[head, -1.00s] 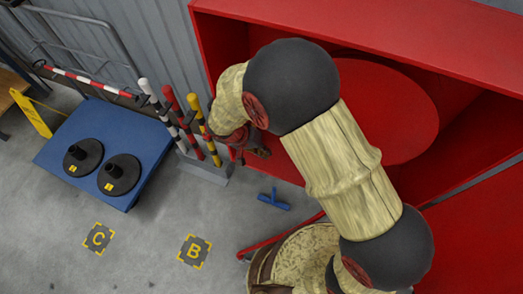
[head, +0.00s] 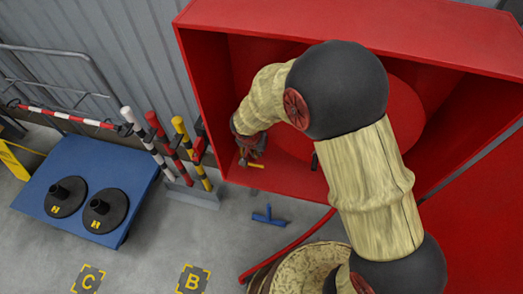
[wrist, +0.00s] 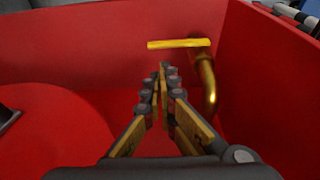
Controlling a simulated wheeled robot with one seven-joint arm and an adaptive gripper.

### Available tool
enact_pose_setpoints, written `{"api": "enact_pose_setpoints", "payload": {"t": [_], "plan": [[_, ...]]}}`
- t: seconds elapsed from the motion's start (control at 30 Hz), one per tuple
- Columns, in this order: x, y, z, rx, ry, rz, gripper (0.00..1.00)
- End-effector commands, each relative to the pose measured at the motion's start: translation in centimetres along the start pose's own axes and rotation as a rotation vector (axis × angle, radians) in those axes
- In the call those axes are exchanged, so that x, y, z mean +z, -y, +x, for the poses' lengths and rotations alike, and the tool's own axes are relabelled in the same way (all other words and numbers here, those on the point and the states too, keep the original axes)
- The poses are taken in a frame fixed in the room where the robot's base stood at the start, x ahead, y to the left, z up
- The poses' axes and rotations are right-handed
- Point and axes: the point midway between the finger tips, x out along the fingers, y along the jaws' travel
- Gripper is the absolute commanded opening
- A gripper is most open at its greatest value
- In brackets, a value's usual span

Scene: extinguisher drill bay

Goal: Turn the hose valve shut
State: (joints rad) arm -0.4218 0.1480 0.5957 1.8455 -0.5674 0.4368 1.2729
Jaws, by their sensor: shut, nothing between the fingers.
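The hose valve shows in the wrist view as a yellow lever (wrist: 180,43) on a bent brass pipe (wrist: 207,85). The lever lies crosswise in the picture, and the pipe runs down beside the cabinet's right wall. In the head view the lever (head: 256,166) is a small yellow bar at the cabinet's lower left. My gripper (wrist: 162,70) is shut and empty, its fingertips just below the lever in the wrist view. I cannot tell whether they touch it. In the head view my gripper (head: 247,155) is inside the cabinet, partly hidden by its own wrist.
The red cabinet (head: 205,95) surrounds my gripper with walls. A red hose reel (head: 405,105) fills its middle, and a red hose (head: 290,250) runs out below. Striped posts (head: 165,140) stand close left. A blue T-shaped piece (head: 268,215) is at the floor in front.

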Motion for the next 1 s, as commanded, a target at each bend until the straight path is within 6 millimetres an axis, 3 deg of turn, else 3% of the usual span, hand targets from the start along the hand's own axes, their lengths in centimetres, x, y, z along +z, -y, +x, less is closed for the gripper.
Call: {"api": "enact_pose_setpoints", "payload": {"t": [0.1, 0.3, 1.0], "plan": [[0.4, -0.1, 2.3, 0.001, 0.001, 0.0, 0.0], [1.0, -0.1, 4.4, 0.0, 0.001, 0.0, 0.0], [1.4, -0.3, 5.7, 0.0, 0.0, 0.001, 0.0]]}}
